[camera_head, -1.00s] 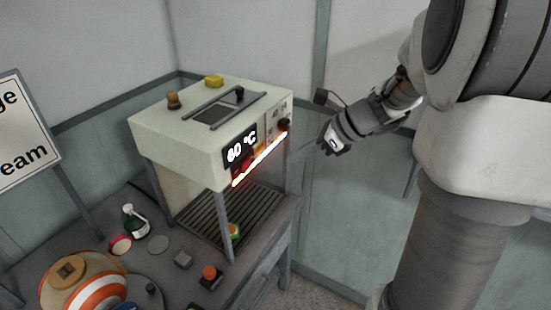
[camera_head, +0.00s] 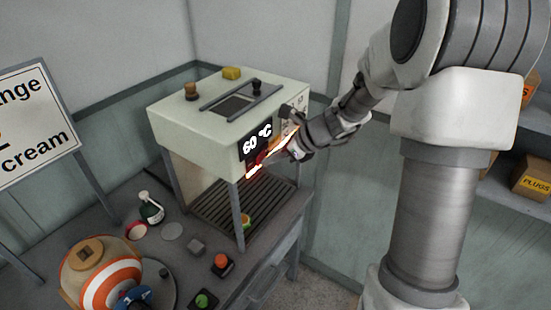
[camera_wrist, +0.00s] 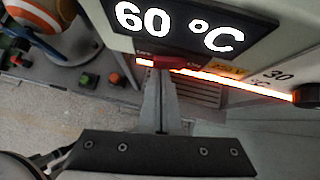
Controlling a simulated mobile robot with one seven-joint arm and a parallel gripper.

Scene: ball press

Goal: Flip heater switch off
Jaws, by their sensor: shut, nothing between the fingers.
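The heater (camera_head: 190,128) is a cream box on grey legs with a glowing orange strip along its lower front edge. Its display (camera_head: 257,141) reads 60 °C and fills the top of the wrist view (camera_wrist: 190,25). Below the display, the wrist view shows a red switch (camera_wrist: 170,61) between the OFF label on the left and the ON label on the right. My gripper (camera_wrist: 163,80) is shut and empty, its fingertips at the switch; I cannot tell whether they touch. In the head view my gripper (camera_head: 294,148) is at the heater's front and hides the switch.
A dark knob (camera_wrist: 306,95) sits right of the switch by a 30 marking. The table holds an orange-and-white round vessel (camera_head: 98,278), a green bottle (camera_head: 152,208), an orange button (camera_head: 221,262) and a green button (camera_head: 203,300). A sign (camera_head: 38,125) stands at left.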

